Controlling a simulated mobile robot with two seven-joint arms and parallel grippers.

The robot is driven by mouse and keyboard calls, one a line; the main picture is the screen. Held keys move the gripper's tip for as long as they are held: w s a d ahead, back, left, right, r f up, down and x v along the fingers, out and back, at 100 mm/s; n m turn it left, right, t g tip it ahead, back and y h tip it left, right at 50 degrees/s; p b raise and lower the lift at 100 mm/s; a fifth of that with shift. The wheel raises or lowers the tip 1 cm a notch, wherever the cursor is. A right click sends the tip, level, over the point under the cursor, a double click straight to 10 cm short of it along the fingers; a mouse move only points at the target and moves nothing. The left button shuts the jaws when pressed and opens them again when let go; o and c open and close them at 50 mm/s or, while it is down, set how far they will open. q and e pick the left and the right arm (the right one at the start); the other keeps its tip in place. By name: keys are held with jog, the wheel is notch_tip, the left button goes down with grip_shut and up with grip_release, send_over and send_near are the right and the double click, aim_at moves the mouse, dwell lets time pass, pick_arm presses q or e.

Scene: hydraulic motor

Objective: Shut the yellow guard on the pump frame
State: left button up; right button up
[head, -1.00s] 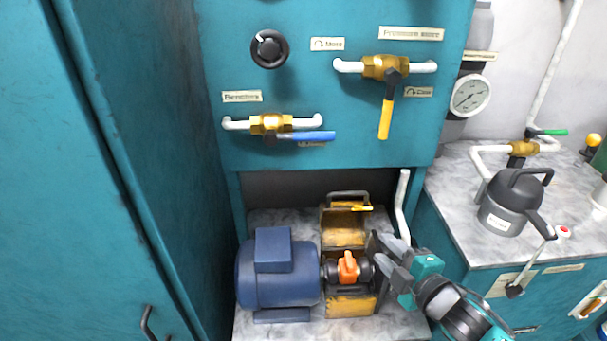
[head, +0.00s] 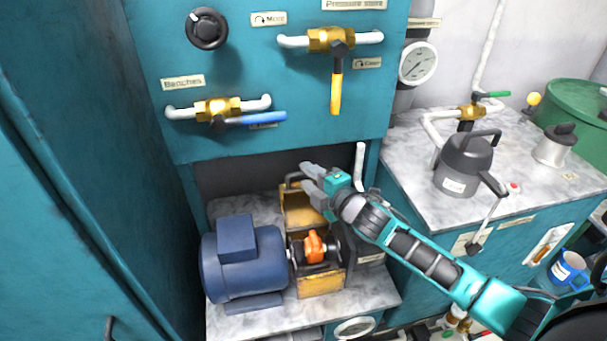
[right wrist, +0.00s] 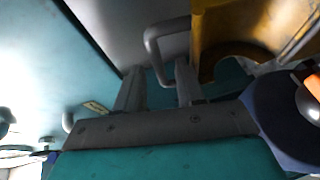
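The yellow guard (head: 299,212) on the pump frame (head: 322,284) stands raised behind the orange coupling (head: 315,246), which is uncovered. In the right wrist view the guard (right wrist: 235,28) is at the upper right, with its grey bar handle (right wrist: 152,45) to its left. My right gripper (head: 304,180) is at the top of the guard, by the handle, and hides part of both. In the right wrist view its two fingers (right wrist: 158,90) are apart, with the lower end of the handle appearing between them; contact cannot be told. My left gripper is not in view.
The blue motor (head: 242,262) stands left of the pump frame. A teal panel (head: 270,140) with valves overhangs the niche. A white pipe (head: 360,165) runs down just right of my gripper. A marble counter with a grey kettle (head: 465,165) is at the right.

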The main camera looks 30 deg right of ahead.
jog(key=shift+x, duration=1.4)
grip_shut()
